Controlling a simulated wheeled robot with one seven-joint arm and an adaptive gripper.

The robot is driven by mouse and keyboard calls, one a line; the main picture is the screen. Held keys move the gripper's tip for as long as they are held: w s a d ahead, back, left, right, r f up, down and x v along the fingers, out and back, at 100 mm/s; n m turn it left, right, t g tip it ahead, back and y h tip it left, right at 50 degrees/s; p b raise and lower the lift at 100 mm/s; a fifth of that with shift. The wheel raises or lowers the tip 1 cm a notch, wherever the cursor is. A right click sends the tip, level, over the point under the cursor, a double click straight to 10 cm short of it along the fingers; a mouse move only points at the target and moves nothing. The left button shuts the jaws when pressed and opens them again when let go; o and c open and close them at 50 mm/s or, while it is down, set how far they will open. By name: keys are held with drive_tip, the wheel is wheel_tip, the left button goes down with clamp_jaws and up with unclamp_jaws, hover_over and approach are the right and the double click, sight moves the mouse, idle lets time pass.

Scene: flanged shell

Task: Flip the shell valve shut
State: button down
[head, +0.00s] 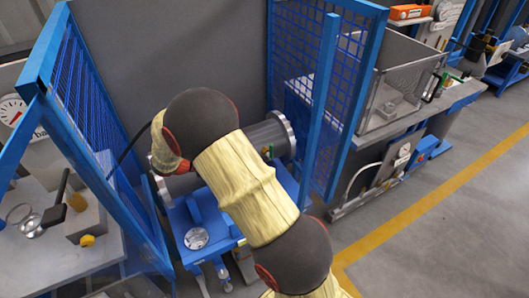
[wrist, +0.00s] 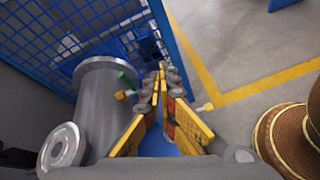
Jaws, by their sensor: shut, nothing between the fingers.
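The grey flanged shell (head: 262,135) lies on a blue stand inside the blue mesh cage, partly hidden by my arm in the head view. In the wrist view the shell (wrist: 106,108) is at left. A small green part (wrist: 127,79), which looks like the valve lever, stands on the shell's right side, with a yellow piece (wrist: 121,95) beside it. The green part also shows small in the head view (head: 270,150). My gripper (wrist: 160,72) is shut and empty, just right of the green part; contact cannot be told. My arm hides the gripper in the head view.
Blue mesh panels (head: 300,60) and a blue post (head: 322,110) stand close around the shell. A blue stand (head: 205,225) is below it. A bench with tools (head: 60,235) is at left. Open floor with a yellow line (head: 440,215) lies at right.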

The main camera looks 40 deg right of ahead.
sight(271, 149)
drive_tip(key=w+d+f+n+t+h, duration=0.1)
drive_tip(key=w+f+n+h, duration=0.1)
drive_tip(key=f, duration=0.4)
drive_tip(key=w+d+f+n+t+h+p, duration=0.1)
drive_tip(key=w+f+n+t+h, duration=0.1)
drive_tip(key=w+f+n+h, duration=0.1)
wheel_tip(271, 149, down, 3)
drive_tip(key=w+n, duration=0.1)
drive_tip(key=w, duration=0.1)
drive_tip(key=shift+w+f+n+h, duration=0.2)
drive_tip(key=shift+w+n+h, duration=0.1)
drive_tip(key=shift+n, duration=0.1)
drive_tip(key=shift+d, duration=0.2)
drive_tip(key=d+b, duration=0.3)
drive_tip(key=d, duration=1)
drive_tip(key=shift+s+d, duration=0.3)
drive_tip(key=shift+d, duration=0.1)
drive_tip(key=shift+r, duration=0.1)
drive_tip(key=shift+s+d+r+p, duration=0.1)
drive_tip(key=shift+d+p, duration=0.1)
drive_tip(key=shift+p, duration=0.25)
